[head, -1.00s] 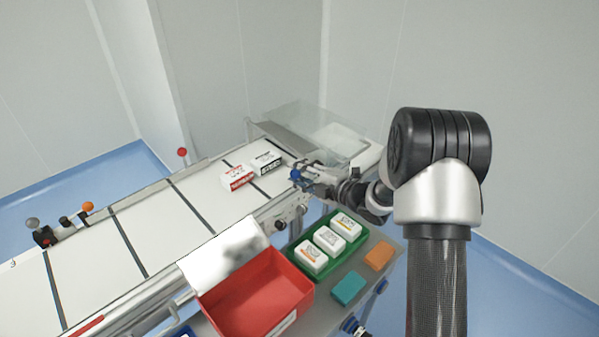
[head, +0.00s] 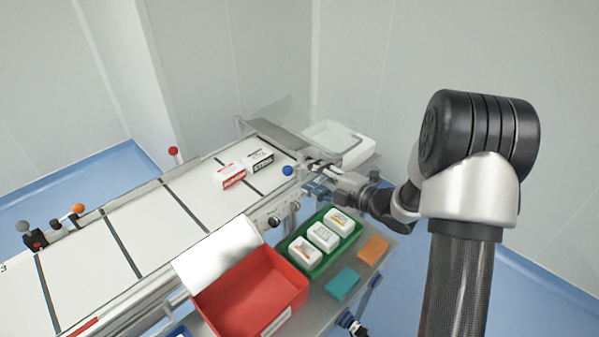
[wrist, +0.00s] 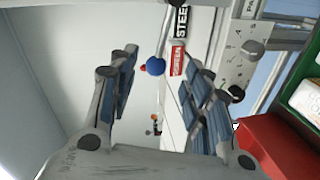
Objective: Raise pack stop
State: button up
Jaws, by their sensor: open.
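A blue ball knob (head: 288,170) stands at the near right end of the conveyor, just left of my gripper (head: 309,169). I take it for the pack stop's handle; its stem is hidden and I cannot tell how high the stop stands. In the wrist view the knob (wrist: 155,66) shows beyond and between the fingers of my open gripper (wrist: 165,85), with nothing held. A red-and-white pack (head: 230,175) and a black-and-white pack (head: 260,161) lie on the belt left of the knob.
A clear cover (head: 300,118) and white bin (head: 335,140) stand behind my gripper. In front are a green tray (head: 305,262) with white packs, teal block (head: 343,283), orange block (head: 373,249) and red open box (head: 255,295). A red knob (head: 173,151) stands on the far rail.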

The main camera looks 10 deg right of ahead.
jog(key=v, duration=0.4)
dwell(0.4)
jog(key=s+d+r+m+g+h, duration=0.1)
jog(key=s+d+r+m+h, duration=0.2)
jog(key=r+m+h, duration=0.3)
jog(key=s+d+r+m+g+h, duration=0.1)
jog(key=s+d+r+m+h, duration=0.15)
jog(key=r+m+h, duration=0.35)
jog(key=s+a+m+g+y, duration=0.1)
jog(key=s+a+m+g, duration=0.2)
jog(key=s, duration=1)
jog(key=s+a+f+m+g+y, duration=0.1)
jog(key=s+a+m+g, duration=0.2)
jog(key=s+a+m, duration=0.4)
jog(key=s+m, duration=0.1)
jog(key=s, duration=0.6)
jog(key=shift+s+a+f+y, duration=0.25)
jog(key=shift+f+y, duration=0.1)
jog(key=shift+y, duration=0.05)
